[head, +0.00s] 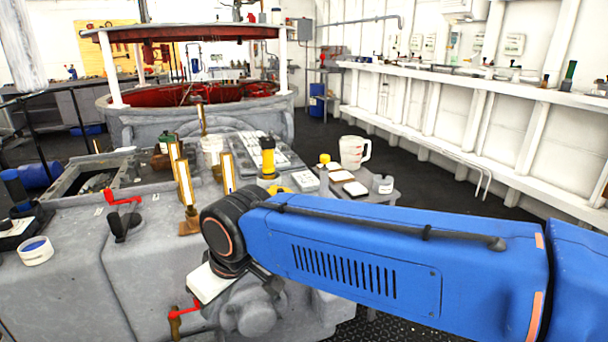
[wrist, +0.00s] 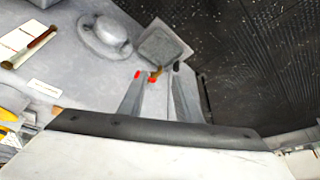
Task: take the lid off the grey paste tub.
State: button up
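A small grey tub (head: 382,184) with a pale label stands upright at the right end of the grey bench in the head view. It looks like the paste tub, and its top looks covered, though it is too small to make out the lid clearly. The tub does not show in the wrist view. My gripper (wrist: 157,76) shows in the wrist view with its two fingers apart and nothing held between them. It points down over the grey machine housing, well away from the tub. In the head view my blue arm hides most of the gripper.
Upright brass-edged gauges (head: 185,183) rise left of my arm. A red-handled valve (head: 184,311) sits low in front. Dark floor lies right of the bench.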

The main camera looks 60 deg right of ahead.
aim_at(384, 177)
jog(key=z, duration=2.05)
